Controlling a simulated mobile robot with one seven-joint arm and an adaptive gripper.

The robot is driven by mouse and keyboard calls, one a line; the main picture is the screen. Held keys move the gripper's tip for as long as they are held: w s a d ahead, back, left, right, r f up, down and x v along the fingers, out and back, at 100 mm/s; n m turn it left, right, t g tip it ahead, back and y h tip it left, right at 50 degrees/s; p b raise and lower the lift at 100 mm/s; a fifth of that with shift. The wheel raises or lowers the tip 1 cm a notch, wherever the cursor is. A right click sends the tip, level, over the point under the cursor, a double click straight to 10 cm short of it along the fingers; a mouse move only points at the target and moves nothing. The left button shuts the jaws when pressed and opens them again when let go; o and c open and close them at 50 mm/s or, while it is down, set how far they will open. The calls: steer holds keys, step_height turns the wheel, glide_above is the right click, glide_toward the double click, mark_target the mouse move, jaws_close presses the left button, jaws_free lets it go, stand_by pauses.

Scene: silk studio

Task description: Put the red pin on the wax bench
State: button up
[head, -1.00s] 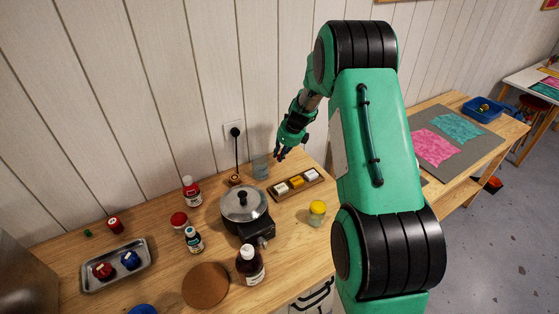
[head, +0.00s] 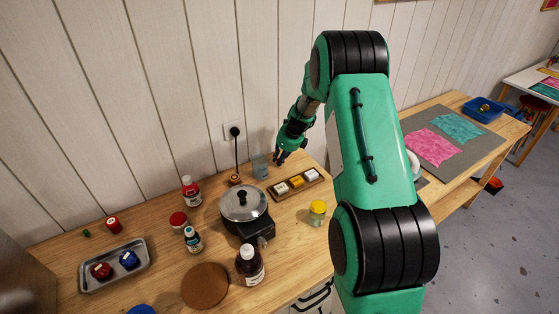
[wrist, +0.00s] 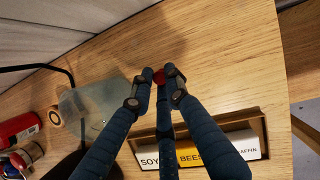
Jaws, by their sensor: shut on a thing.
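My gripper (wrist: 162,78) is shut on the red pin (wrist: 171,71), a small red piece showing between the dark blue fingertips in the wrist view. Most of the pin is hidden by the fingers. In the head view my gripper (head: 279,160) is low at the back of the wax bench (head: 290,235), a pale wooden worktop, just right of the clear glass. The pin cannot be made out there. I cannot tell whether the pin touches the wood.
A clear glass (head: 260,166) stands beside my gripper. A wooden tray of wax blocks (head: 316,184) lies in front and right of it. A melting pot (head: 243,204), a yellow-lidded jar (head: 317,212) and bottles stand nearer. Bare wood surrounds the fingertips.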

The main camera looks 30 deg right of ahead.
stand_by(0.3)
steer(key=o, duration=0.8)
steer(key=shift+c, duration=0.2)
steer(key=p+v, duration=0.2)
steer(key=v, duration=1)
steer(key=shift+r, duration=0.1)
